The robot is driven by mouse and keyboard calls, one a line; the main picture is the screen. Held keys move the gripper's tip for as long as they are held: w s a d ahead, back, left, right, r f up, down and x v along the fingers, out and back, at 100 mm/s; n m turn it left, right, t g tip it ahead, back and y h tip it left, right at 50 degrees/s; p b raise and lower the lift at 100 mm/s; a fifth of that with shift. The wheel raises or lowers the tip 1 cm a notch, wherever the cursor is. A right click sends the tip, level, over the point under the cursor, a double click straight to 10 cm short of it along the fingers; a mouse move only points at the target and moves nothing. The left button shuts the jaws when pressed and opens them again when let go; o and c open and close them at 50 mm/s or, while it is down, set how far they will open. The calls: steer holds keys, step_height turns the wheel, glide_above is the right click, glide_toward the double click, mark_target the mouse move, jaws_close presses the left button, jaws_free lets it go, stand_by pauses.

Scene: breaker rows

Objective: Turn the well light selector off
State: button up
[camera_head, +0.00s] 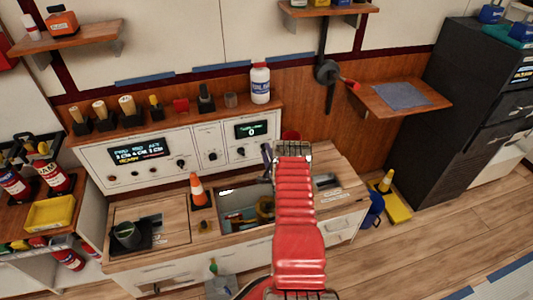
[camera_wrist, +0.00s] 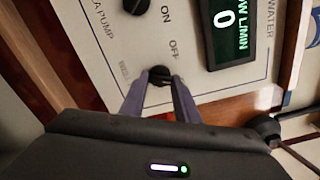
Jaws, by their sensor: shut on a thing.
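A dark round selector knob (camera_wrist: 159,73) on the pale panel sits between my fingertips in the wrist view. The label OFF is printed just above it and ON farther up; the smaller print beside it is too blurred to read. Which way its pointer faces cannot be told. My gripper (camera_wrist: 157,88) is shut on this knob, with one finger on each side. In the head view my gripper (camera_head: 267,160) is at the right part of the white control panel (camera_head: 150,174), partly hidden by my red arm.
A second dark knob (camera_wrist: 136,5) is at the wrist view's top edge. A flow display (camera_wrist: 228,28) reading 0 is close on the right. In the head view an orange cone (camera_head: 198,190) and an open sink (camera_head: 238,207) are on the counter below; bottles and tools line the shelf above.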

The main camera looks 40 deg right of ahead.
steer(key=n, duration=0.6)
steer(key=shift+a+f, duration=0.15)
steer(key=shift+f, duration=0.1)
steer(key=n, duration=0.6)
steer(key=shift+n, duration=0.4)
steer(key=shift+s+f, duration=0.1)
steer(key=o, duration=1)
steer(key=shift+r, duration=0.2)
steer(key=shift+o, duration=0.2)
steer(key=v, duration=1.3)
steer(key=shift+s, duration=0.3)
steer(key=shift+a+f, duration=0.1)
